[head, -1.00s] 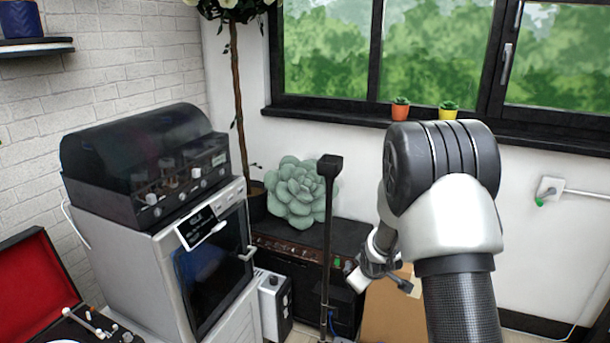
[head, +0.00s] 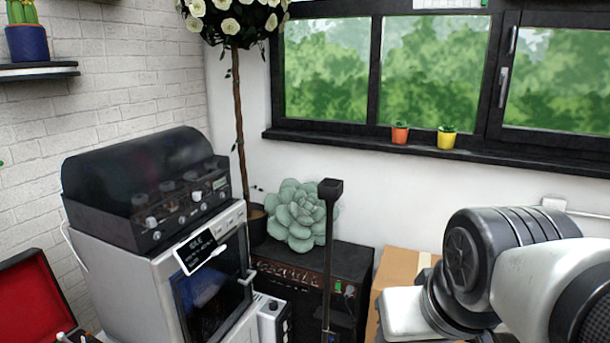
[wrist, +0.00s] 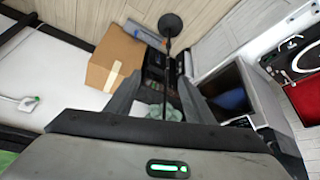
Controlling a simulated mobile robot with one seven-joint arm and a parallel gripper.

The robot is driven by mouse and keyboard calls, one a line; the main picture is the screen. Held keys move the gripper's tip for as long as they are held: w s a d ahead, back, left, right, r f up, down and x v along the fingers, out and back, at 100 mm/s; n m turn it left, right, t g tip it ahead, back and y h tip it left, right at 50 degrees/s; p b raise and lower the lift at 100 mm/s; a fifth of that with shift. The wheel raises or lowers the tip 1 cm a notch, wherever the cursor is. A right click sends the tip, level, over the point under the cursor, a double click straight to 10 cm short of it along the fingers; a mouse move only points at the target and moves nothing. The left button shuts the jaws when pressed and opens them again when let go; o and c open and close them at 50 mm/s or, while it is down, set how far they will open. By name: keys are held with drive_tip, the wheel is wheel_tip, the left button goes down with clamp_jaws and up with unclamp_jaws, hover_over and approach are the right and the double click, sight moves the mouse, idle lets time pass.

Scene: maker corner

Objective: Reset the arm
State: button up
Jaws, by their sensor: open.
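My gripper (wrist: 157,98) shows in the wrist view, its two dark fingers spread apart at left and right with nothing held between them. Beyond the fingers are the green succulent (wrist: 158,112) and a thin black pole. In the head view my arm is folded at the lower right, and the gripper itself cannot be seen there.
A black pole (head: 329,230) stands before a black cabinet (head: 350,262) bearing the succulent (head: 295,215). A cardboard box (head: 400,264) is partly behind my arm. A grey machine (head: 150,280) with a dark-covered unit (head: 150,190) stands left. An open red case (head: 30,295) is lower left.

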wheel_tip(320, 180, up, 21)
drive_tip(key=s+p, duration=0.1)
drive_tip(key=p, duration=2)
drive_tip(key=shift+s, duration=0.25)
